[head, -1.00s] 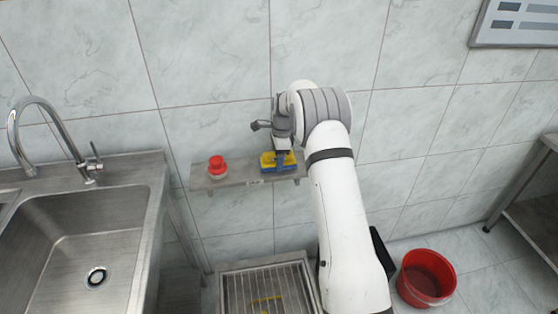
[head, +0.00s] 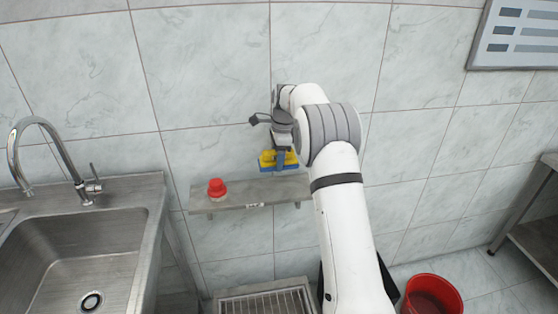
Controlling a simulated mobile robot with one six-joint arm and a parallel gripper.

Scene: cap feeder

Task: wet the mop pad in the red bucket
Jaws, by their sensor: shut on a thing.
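The mop pad (head: 266,161), yellow on top with a blue underside, is in my gripper (head: 281,158). The gripper is shut on it and holds it level, a little above the wall shelf. The fingers cover the middle of the pad, and its right end shows just past them. The red bucket (head: 434,296) stands on the floor at the lower right, cut off by the frame's bottom edge. The pad is well up and to the left of the bucket, with my arm between them in the picture.
A red-capped thing (head: 217,188) sits on the left of the shelf (head: 245,196). A steel sink (head: 85,250) with a tall tap (head: 50,145) is at the left. A floor grate (head: 265,303) lies below the shelf. A metal table (head: 535,215) stands at the right.

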